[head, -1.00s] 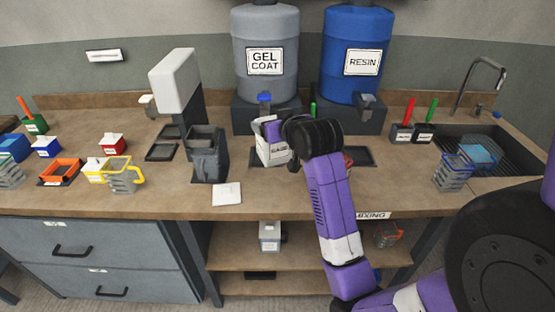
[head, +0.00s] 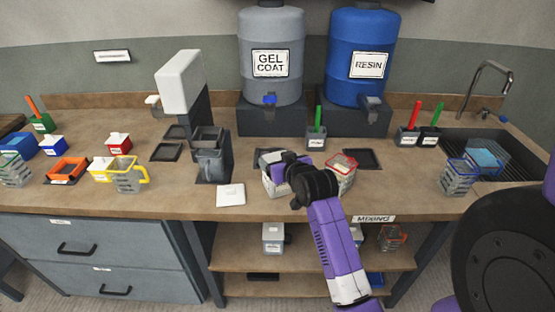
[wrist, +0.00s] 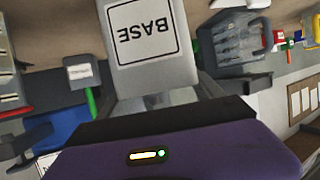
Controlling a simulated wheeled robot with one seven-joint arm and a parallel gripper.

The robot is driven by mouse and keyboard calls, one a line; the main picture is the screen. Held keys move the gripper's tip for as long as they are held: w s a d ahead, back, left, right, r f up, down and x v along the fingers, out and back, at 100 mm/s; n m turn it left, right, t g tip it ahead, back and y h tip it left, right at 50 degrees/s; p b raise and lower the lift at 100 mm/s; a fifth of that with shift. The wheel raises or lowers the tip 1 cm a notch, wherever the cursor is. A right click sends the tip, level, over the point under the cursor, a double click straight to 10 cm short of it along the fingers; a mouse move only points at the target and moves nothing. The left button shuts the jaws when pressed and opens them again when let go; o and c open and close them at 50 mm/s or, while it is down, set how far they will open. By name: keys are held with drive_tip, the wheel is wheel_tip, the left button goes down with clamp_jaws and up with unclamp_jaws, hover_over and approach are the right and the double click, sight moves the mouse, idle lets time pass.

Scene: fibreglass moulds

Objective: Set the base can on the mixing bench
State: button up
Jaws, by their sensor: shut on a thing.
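The base can (head: 273,184), a pale grey-white container, is in my gripper (head: 285,170) over the front middle of the mixing bench (head: 300,207). In the wrist view its BASE label (wrist: 143,32) faces the camera, upside down. My gripper is shut on the can; the wrist hides part of it in the head view. The can's bottom is close to the bench top, but I cannot tell whether it touches.
A red-rimmed clear cup (head: 341,172) stands just right of my gripper. A grey pitcher (head: 211,163) and white card (head: 231,195) are to the left. Gel coat (head: 270,60) and resin (head: 358,60) drums stand behind.

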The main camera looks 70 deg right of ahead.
drive_tip(key=o, duration=2.1)
drive_tip(key=shift+f, duration=0.1)
